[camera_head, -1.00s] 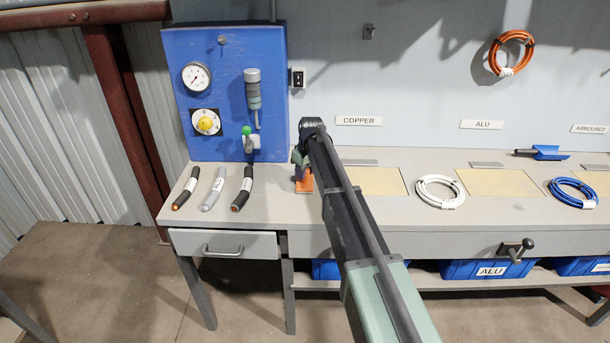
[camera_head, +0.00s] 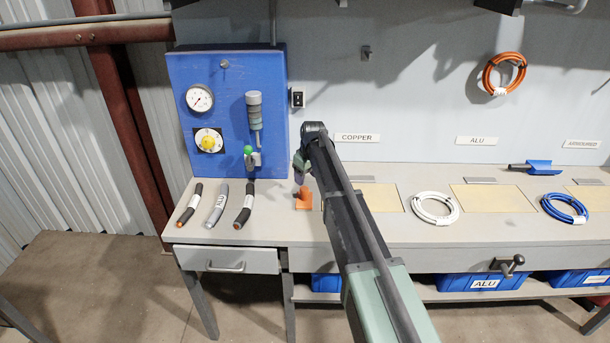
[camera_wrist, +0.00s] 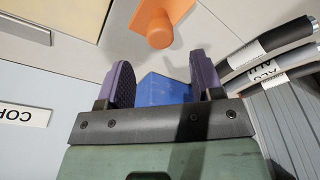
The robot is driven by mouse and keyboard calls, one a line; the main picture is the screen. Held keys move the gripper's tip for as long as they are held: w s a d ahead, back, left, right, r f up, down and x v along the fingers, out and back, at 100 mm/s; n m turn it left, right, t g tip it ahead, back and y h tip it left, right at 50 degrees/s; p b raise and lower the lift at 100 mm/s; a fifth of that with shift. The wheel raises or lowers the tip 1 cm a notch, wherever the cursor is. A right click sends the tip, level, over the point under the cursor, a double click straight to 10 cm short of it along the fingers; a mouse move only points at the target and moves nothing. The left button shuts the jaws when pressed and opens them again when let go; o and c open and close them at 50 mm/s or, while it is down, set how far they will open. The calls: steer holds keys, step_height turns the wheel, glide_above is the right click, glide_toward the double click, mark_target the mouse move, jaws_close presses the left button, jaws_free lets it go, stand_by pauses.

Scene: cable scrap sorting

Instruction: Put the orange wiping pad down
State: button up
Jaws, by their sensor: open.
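The orange wiping pad (camera_head: 303,199) rests on the bench top, left of the COPPER station. In the wrist view the pad (camera_wrist: 160,22) shows its round knob, beyond the fingertips and apart from them. My gripper (camera_head: 299,172) is just above and behind the pad in the head view. In the wrist view my gripper (camera_wrist: 158,80) has its two purple finger pads spread wide with nothing between them. Part of the gripper is hidden by my arm in the head view.
Several cable pieces (camera_head: 217,203) lie left of the pad. A blue panel (camera_head: 228,100) with gauge, knob and lever stands behind them. A white cable coil (camera_head: 435,208) and a blue coil (camera_head: 565,207) lie to the right. A drawer (camera_head: 228,260) is below.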

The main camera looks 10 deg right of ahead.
step_height(320, 180, up, 6)
steer(key=p, duration=0.4)
steer(key=s+m+g+h, duration=0.1)
steer(key=s+m, duration=0.5)
steer(key=s, duration=3.2)
steer(key=shift+s+a+f+m+g+b, duration=0.2)
steer(key=shift+a+f+m+g+b, duration=0.1)
steer(key=shift+f, duration=0.05)
